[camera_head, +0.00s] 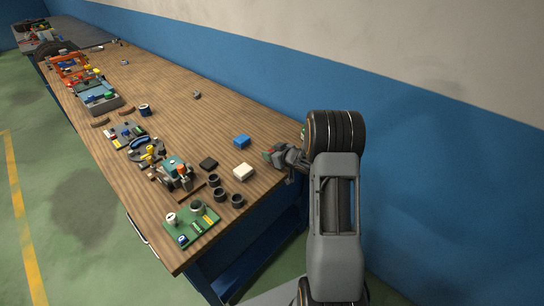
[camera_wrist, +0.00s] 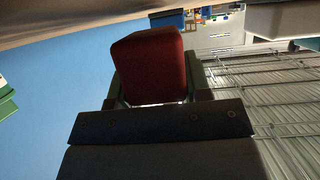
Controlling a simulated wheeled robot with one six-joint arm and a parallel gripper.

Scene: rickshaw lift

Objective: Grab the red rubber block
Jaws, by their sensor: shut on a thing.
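The red rubber block (camera_wrist: 150,67) shows large in the wrist view, held between the two fingers of my gripper (camera_wrist: 156,92). My gripper is shut on it. In the head view my gripper (camera_head: 273,153) is at the right edge of the wooden workbench (camera_head: 170,85), and only a small bit of red shows at its tip. The head view does not make clear whether the block touches the bench top.
A blue block (camera_head: 242,141), a white block (camera_head: 243,172) and a black block (camera_head: 208,163) lie near my gripper. Dark cups (camera_head: 220,194) and a green board (camera_head: 191,225) are at the near end. The blue-and-white wall (camera_head: 400,150) stands behind. The bench's back middle is mostly clear.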

